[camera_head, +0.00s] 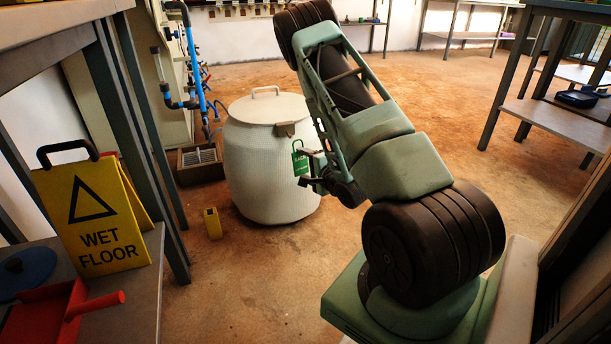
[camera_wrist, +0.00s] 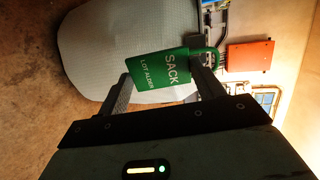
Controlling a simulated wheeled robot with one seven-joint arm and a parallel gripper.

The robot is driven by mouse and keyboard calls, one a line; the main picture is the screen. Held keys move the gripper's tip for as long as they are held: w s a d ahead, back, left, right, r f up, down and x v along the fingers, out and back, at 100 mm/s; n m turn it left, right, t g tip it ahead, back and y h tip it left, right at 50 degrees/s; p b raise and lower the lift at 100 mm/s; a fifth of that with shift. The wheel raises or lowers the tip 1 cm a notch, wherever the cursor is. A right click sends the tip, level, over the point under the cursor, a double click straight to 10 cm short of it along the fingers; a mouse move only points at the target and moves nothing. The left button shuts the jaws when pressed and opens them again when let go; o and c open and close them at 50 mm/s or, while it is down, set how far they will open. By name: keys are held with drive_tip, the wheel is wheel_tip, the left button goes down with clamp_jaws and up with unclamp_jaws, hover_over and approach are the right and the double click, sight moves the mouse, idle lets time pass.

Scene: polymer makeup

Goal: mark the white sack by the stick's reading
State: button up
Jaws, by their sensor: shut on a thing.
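A white, ribbed, barrel-shaped container (camera_head: 255,170), which I take for the white sack, stands on the floor left of centre, with a handled lid and a small brown bracket near its rim. It also shows in the wrist view (camera_wrist: 95,45). My gripper (camera_head: 310,163) is beside its right side, shut on a green tag (camera_head: 300,160). In the wrist view the tag (camera_wrist: 160,70) reads "SACK LOT ALDER" and sits between both fingers (camera_wrist: 160,76). I cannot tell whether the tag touches the container. I cannot make out a stick.
A small yellow block (camera_head: 212,223) stands on the floor by the container. A wet-floor sign (camera_head: 98,215) and a red dustpan (camera_head: 50,312) are on the left bench. A grated floor box (camera_head: 199,162) lies behind left. Open floor lies right, before tables (camera_head: 560,122).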

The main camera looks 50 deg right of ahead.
drive_tip(key=w+d+f+b, duration=0.1)
drive_tip(key=w+d, duration=0.3)
drive_tip(key=w, duration=0.3)
drive_tip(key=shift+w+d+b, duration=0.35)
drive_tip(key=shift+d+b, duration=0.05)
drive_tip(key=shift+d+f, duration=0.1)
drive_tip(key=shift+f, duration=0.3)
drive_tip(key=shift+c, duration=0.8)
drive_tip(key=shift+w+f, duration=0.2)
drive_tip(key=shift+w, duration=0.2)
drive_tip(key=shift+s, duration=0.1)
drive_tip(key=o, duration=1.2)
drive_tip(key=shift+c, duration=0.2)
drive_tip(key=shift+r, duration=0.15)
drive_tip(key=shift+r, duration=0.1)
